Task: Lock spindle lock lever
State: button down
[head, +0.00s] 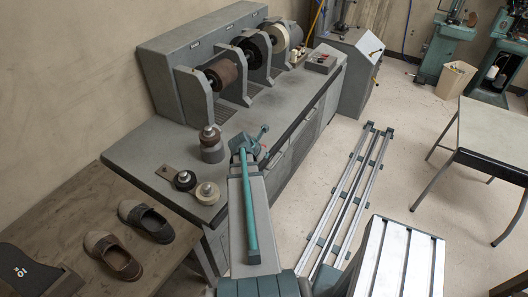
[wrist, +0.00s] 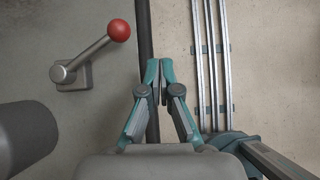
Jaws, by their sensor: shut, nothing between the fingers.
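The spindle lock lever (wrist: 92,52) shows in the wrist view at the upper left. It has a grey metal arm on a small square base, with a red ball knob at its upper right end. I cannot make it out clearly in the head view. My gripper (wrist: 153,70) is shut and empty, to the right of the lever and apart from it, over the dark bench edge. In the head view my gripper (head: 250,147) is above the front edge of the grey machine bench, partly hidden by my arm.
The grey machine bench (head: 135,150) carries several wheels and a stacked grey cylinder (head: 211,145) left of my gripper. A dark rounded part (wrist: 25,135) is at lower left in the wrist view. Floor rails (head: 345,200) lie to the right. Two shoes (head: 150,220) rest on a wooden table.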

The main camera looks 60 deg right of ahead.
jog(key=s+a+r+b, duration=0.2)
jog(key=a+r, duration=0.2)
jog(key=r, duration=0.2)
jog(key=shift+s+a+r, duration=0.25)
jog(key=shift+s+a, duration=0.05)
